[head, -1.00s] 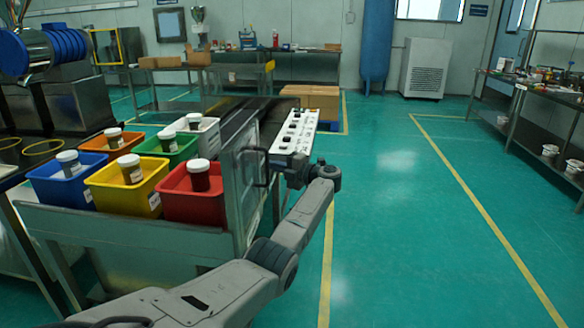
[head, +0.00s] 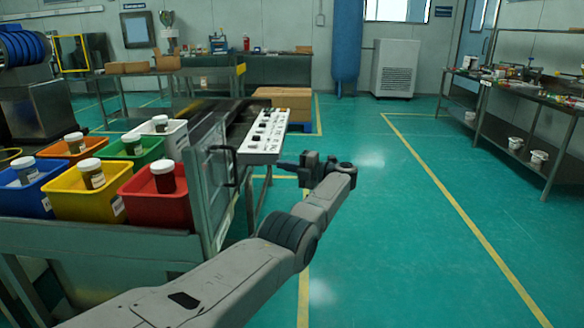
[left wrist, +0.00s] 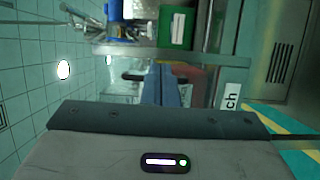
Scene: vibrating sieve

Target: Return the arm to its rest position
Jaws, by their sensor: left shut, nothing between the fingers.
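My left gripper (head: 284,166) shows in the head view at the end of my left arm, which reaches up from the bottom. It is shut and empty. It points left, just below and right of the white control panel (head: 266,132) on the sieve machine, and looks apart from it. The grey-green door with a dark handle (head: 213,188) stands left of the gripper. In the left wrist view the shut fingers (left wrist: 162,86) point at a blurred background. My right gripper is out of view.
Coloured bins, including a red bin (head: 158,208) and a yellow bin (head: 84,204), hold dark jars with white lids on the bench at left. Cardboard boxes (head: 283,97) stand behind the panel. A long side table (head: 545,100) is at right. The green floor (head: 400,230) between is clear.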

